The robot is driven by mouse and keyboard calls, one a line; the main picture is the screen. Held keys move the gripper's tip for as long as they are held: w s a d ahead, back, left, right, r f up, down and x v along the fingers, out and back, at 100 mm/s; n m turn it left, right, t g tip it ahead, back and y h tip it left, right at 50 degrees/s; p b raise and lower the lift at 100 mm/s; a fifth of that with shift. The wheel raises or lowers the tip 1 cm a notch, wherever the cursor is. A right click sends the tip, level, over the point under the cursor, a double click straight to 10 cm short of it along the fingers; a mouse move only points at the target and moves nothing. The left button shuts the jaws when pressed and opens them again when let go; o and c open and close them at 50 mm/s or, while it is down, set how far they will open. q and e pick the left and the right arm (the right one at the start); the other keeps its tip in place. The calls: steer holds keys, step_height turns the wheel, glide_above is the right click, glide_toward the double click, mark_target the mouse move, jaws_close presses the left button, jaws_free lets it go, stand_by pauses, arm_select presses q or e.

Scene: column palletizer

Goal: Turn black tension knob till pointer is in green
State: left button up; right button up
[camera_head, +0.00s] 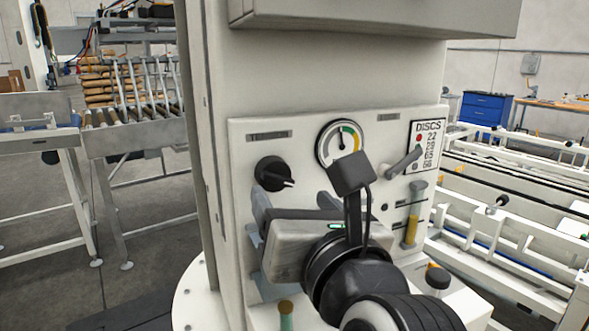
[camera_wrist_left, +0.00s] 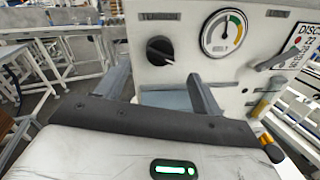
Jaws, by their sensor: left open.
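The black tension knob (camera_head: 272,174) sits on the pale machine panel under a label; in the left wrist view it (camera_wrist_left: 160,50) has a white mark pointing right and slightly down. To its right is the round gauge (camera_head: 342,143), with green and yellow on its arc. In the left wrist view the gauge (camera_wrist_left: 223,32) shows its pointer nearly upright, close to the green's left end; whether it lies inside green is too small to tell. My left gripper (camera_head: 295,203) is open and empty, its fingers (camera_wrist_left: 158,82) below the knob, apart from it. My right gripper is not in view.
A grey lever (camera_head: 403,162) and a sign reading DISCS (camera_head: 428,146) are right of the gauge. A yellow-filled tube (camera_head: 411,228) stands below them. An overhanging box (camera_head: 375,15) is above the panel. White conveyor frames (camera_head: 510,225) lie to the right.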

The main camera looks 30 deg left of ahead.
mark_target(279, 179)
arm_select(q)
steer(key=p+x, duration=0.1)
steer(key=x, duration=0.7)
steer(key=shift+w, duration=0.1)
steer(key=c, duration=0.9)
